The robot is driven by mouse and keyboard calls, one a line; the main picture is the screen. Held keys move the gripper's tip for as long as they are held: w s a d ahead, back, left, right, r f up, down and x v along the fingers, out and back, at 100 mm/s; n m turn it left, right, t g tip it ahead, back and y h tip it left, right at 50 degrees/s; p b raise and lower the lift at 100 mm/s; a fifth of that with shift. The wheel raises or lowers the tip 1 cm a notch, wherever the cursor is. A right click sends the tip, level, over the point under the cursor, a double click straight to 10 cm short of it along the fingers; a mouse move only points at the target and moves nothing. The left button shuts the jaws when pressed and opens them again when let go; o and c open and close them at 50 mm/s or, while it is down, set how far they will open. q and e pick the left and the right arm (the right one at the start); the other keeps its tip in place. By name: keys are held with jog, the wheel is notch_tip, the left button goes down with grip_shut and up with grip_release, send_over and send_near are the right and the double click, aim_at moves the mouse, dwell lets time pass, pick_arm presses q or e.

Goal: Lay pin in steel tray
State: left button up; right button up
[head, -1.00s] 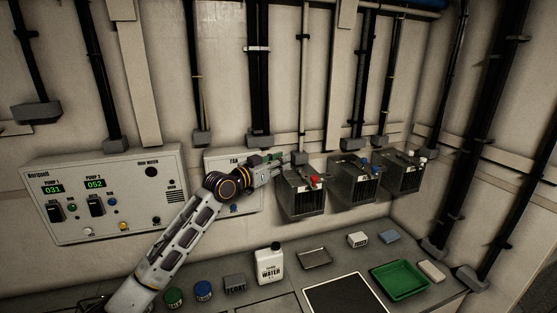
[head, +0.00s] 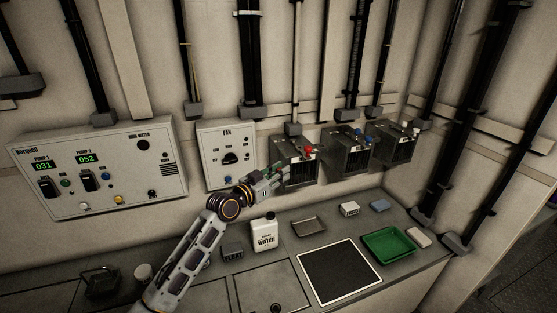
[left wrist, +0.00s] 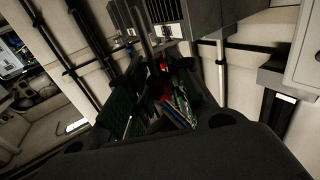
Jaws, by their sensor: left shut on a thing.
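My left gripper (head: 284,171) is in front of the lower left of the nearest chiller unit (head: 297,172), above the counter. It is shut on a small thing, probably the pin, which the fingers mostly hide. In the left wrist view the dark green fingers (left wrist: 160,100) close around something dark, with red showing between them; its shape is unclear. The steel tray (head: 309,227) is a small, shallow grey tray on the counter, below and right of the gripper. It looks empty. My right gripper is not in view.
A white water jug (head: 264,233) stands left of the steel tray. A black framed mat (head: 340,272), a green tray (head: 388,246), a white block (head: 349,209) and a blue block (head: 380,206) lie to the right. A fan panel (head: 227,155) hangs behind my arm.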

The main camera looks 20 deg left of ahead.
pick_arm(q)
jog(key=s+a+f+n+t+y, duration=0.1)
jog(key=s+f+y, duration=0.3)
jog(key=s+f, duration=0.5)
jog(key=s+a+f+n+t+y, duration=0.1)
jog(key=s+a+f+n+y, duration=0.2)
jog(key=s+f, duration=0.7)
notch_tip(320, 180, down, 3)
jog(key=shift+s+a+n+y, duration=0.15)
jog(key=shift+a+n+y, duration=0.05)
jog(key=shift+n+y, duration=0.55)
